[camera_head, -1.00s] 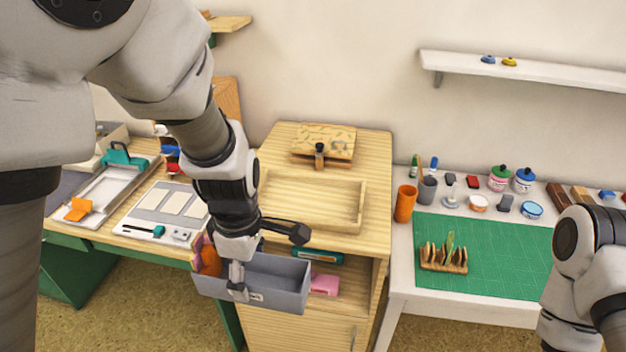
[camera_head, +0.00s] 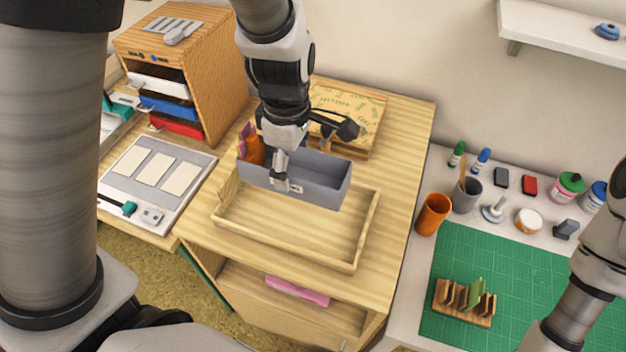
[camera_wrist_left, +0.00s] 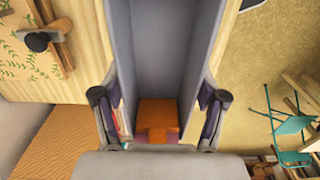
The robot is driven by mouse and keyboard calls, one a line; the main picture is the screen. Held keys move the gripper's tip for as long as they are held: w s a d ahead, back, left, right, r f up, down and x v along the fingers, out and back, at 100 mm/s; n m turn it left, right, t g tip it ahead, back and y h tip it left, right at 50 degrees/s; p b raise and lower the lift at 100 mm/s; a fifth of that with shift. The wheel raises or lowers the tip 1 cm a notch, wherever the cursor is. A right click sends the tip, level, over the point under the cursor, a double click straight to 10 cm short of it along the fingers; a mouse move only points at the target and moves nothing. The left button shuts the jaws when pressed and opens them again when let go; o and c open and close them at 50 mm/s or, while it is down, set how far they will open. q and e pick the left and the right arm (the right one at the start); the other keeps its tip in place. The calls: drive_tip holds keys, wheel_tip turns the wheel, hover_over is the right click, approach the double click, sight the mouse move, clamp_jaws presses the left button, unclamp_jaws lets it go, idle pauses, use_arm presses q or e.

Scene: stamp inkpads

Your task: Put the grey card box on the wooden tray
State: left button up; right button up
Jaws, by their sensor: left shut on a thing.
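The grey card box (camera_head: 325,182) is an open, long box with orange and purple pieces at its left end; it also shows in the left wrist view (camera_wrist_left: 168,50). My left gripper (camera_head: 282,172) is shut across the box, one finger on its front wall and the other hidden behind. In the left wrist view, the fingers (camera_wrist_left: 160,112) lie on both sides of the box. The wooden tray (camera_head: 290,252) is shallow and rimmed, on top of the wooden cabinet. The box is over the tray's back part, roughly level; I cannot tell the gap below it. My right gripper is out of view.
A stamp-patterned wooden press (camera_head: 345,112) stands behind the box. A drawer unit (camera_head: 205,85) is at the back left. An orange cup (camera_head: 433,214) and a green mat (camera_head: 500,270) are on the white table at right. My right arm is at the right edge.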

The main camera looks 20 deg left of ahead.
use_arm(q)
wheel_tip(320, 180, down, 10)
drive_tip(key=shift+w+r+b, duration=0.15)
drive_tip(key=shift+r+b, duration=0.05)
drive_tip(key=shift+b, duration=0.55)
drive_tip(key=shift+w+f, duration=0.1)
drive_tip(key=shift+f, duration=0.1)
drive_tip(key=o, duration=1.2)
drive_tip(key=shift+f, duration=0.1)
wheel_tip(320, 180, up, 12)
drive_tip(key=shift+r+p, duration=0.2)
drive_tip(key=shift+p, duration=0.55)
drive_tip(key=shift+s+f, duration=0.1)
drive_tip(key=shift+s, duration=0.1)
